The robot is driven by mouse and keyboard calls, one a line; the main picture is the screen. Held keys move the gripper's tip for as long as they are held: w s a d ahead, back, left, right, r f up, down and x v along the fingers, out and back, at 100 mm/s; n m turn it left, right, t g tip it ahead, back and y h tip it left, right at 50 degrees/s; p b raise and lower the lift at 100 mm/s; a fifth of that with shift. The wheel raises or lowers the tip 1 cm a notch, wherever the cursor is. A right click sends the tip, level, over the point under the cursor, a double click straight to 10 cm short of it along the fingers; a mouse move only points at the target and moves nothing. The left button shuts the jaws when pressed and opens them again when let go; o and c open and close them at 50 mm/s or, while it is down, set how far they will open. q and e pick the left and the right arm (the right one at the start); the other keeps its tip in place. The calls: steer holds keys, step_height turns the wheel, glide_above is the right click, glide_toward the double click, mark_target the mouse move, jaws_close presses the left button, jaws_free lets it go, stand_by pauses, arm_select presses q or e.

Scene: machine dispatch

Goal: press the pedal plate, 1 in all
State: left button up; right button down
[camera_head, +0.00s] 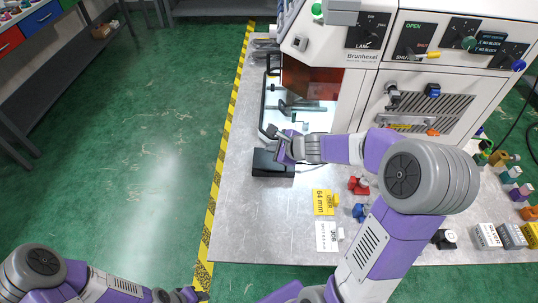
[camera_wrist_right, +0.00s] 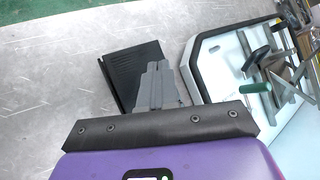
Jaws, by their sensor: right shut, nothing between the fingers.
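The pedal plate (camera_head: 272,166) is a black, ribbed, wedge-like plate on the grey table, left of the machine's open bay. In the right wrist view the pedal plate (camera_wrist_right: 118,72) lies just beyond my fingers, partly hidden by them. My right gripper (camera_head: 277,144) is shut and empty, at the plate's far edge in the head view. It also shows in the right wrist view (camera_wrist_right: 160,75), its grey fingertips overlapping the plate. I cannot tell whether they touch it or whether the plate is pressed down. My left gripper (camera_head: 194,294) is at the bottom edge, its fingers unclear.
The white machine (camera_head: 430,75) stands behind and right of the plate. Its bay holds a clamp-like tool (camera_head: 300,107). A yellow tag (camera_head: 323,202), a white card (camera_head: 326,236) and red and blue parts lie nearby. The table's front left is clear.

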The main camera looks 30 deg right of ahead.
steer(key=shift+d+r+p, duration=0.15)
steer(key=shift+r+p, duration=0.95)
steer(key=shift+r, duration=0.45)
steer(key=shift+f, duration=0.1)
